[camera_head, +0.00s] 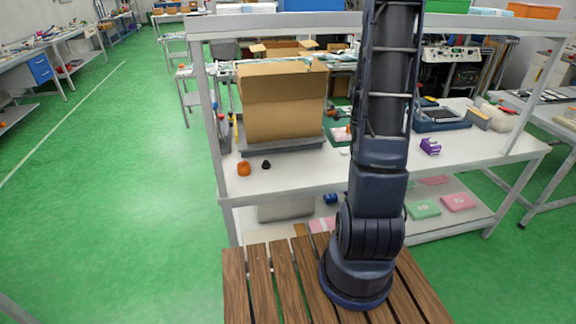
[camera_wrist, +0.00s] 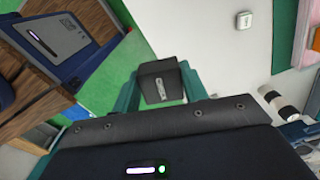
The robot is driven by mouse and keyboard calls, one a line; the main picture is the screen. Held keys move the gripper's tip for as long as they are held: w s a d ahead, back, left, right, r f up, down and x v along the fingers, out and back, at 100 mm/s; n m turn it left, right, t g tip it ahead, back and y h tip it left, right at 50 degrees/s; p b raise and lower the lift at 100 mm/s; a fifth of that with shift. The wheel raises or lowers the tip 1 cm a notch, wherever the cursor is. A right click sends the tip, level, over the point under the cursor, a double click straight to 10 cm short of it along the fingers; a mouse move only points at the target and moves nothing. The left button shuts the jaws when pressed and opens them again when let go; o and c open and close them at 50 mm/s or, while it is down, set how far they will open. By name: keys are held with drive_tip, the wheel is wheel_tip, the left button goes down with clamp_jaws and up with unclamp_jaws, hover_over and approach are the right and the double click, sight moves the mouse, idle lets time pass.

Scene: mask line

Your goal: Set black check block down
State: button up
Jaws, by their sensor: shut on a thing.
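The black check block (camera_wrist: 165,84) is a dark block with a small pale mark on its face, seen in the wrist view. My gripper (camera_wrist: 160,90) has its two green fingers on either side of the block and is shut on it. The white tabletop (camera_wrist: 215,45) shows beyond and to the right of the block, with green floor to the left. How high the block is above the table I cannot tell. In the head view my arm hides the gripper and the held block.
An orange piece (camera_head: 244,169) and a small black piece (camera_head: 266,165) sit near the bench's front edge. A cardboard box (camera_head: 284,105) stands behind them. A purple item (camera_head: 430,146) lies to the right. The bench top between the orange piece and my arm is mostly clear.

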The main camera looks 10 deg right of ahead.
sight(287, 163)
drive_tip(key=w+a+m, duration=0.1)
drive_tip(key=a+m, duration=0.5)
drive_tip(key=a, duration=1.1)
drive_tip(key=w+a+f+m, duration=0.1)
drive_tip(key=a+f, duration=0.1)
drive_tip(key=a, duration=0.2)
drive_tip(key=w+a+f+m, duration=0.1)
drive_tip(key=a+f, duration=0.2)
drive_tip(key=a, duration=0.2)
drive_tip(key=w+a+f, duration=0.1)
drive_tip(key=a+f, duration=0.2)
drive_tip(key=a, duration=0.2)
drive_tip(key=shift+w+a+m, duration=0.1)
drive_tip(key=shift+m, duration=0.3)
drive_tip(key=w, duration=0.2)
drive_tip(key=w+d+f, duration=0.1)
drive_tip(key=w, duration=0.1)
drive_tip(key=shift+d+f, duration=0.1)
drive_tip(key=w+d+n, duration=0.1)
drive_tip(key=w, duration=0.1)
drive_tip(key=w+d+r+n, duration=0.1)
drive_tip(key=w+d, duration=0.3)
drive_tip(key=shift+w+d+r+n, duration=0.2)
drive_tip(key=shift+w+r+n, duration=0.05)
drive_tip(key=shift+n, duration=0.15)
drive_tip(key=shift+w+d+f, duration=0.1)
drive_tip(key=shift+w+d, duration=0.05)
drive_tip(key=shift+f, duration=2.25)
drive_tip(key=shift+f, duration=0.15)
